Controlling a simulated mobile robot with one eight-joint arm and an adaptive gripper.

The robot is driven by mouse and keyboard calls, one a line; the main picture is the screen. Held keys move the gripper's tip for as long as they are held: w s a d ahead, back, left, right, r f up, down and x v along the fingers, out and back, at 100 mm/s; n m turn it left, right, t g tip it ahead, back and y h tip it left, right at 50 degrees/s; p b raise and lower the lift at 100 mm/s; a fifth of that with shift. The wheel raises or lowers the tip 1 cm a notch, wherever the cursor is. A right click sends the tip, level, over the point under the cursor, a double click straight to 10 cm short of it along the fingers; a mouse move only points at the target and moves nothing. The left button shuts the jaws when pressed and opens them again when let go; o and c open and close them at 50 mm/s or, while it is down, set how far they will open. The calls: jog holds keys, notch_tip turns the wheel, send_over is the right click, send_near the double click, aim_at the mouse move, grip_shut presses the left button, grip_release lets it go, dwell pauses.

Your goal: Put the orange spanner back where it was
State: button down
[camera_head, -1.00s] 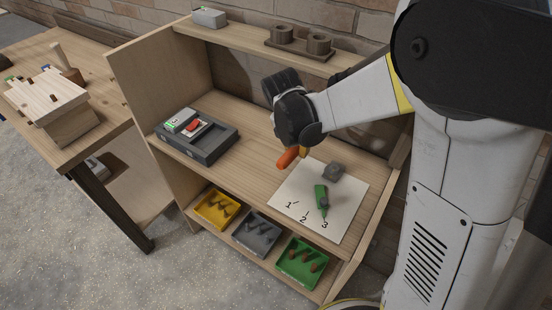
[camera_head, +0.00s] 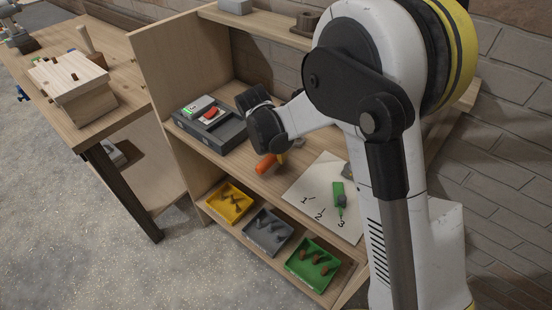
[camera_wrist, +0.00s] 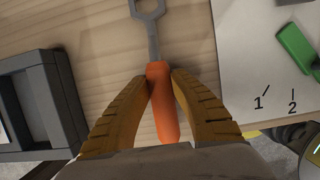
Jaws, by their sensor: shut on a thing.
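The orange spanner (camera_wrist: 160,95) has an orange handle and a grey metal shaft with a ring-like head. In the wrist view my gripper (camera_wrist: 161,80) is shut on its handle, one yellow-brown finger on each side, with the head pointing away. In the head view the orange handle (camera_head: 266,164) shows below my gripper (camera_head: 277,160), over the shelf board (camera_head: 245,170) between the grey tray and the white sheet. Whether the spanner touches the board is unclear. The head view hides most of its metal part.
A dark grey tray (camera_head: 218,138) with small items stands left of my gripper. A white numbered sheet (camera_head: 312,185) with a green tool (camera_head: 338,194) lies to the right. Yellow (camera_head: 230,204), grey (camera_head: 267,233) and green (camera_head: 313,264) bins sit on the lower shelf. A wooden workbench (camera_head: 88,125) stands at left.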

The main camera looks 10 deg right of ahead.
jog(key=shift+f, duration=0.45)
jog(key=shift+r, duration=0.15)
jog(key=c, duration=1.6)
grip_release()
jog(key=shift+f, duration=0.25)
jog(key=o, duration=0.4)
jog(key=shift+c, duration=0.2)
jog(key=shift+r, duration=0.1)
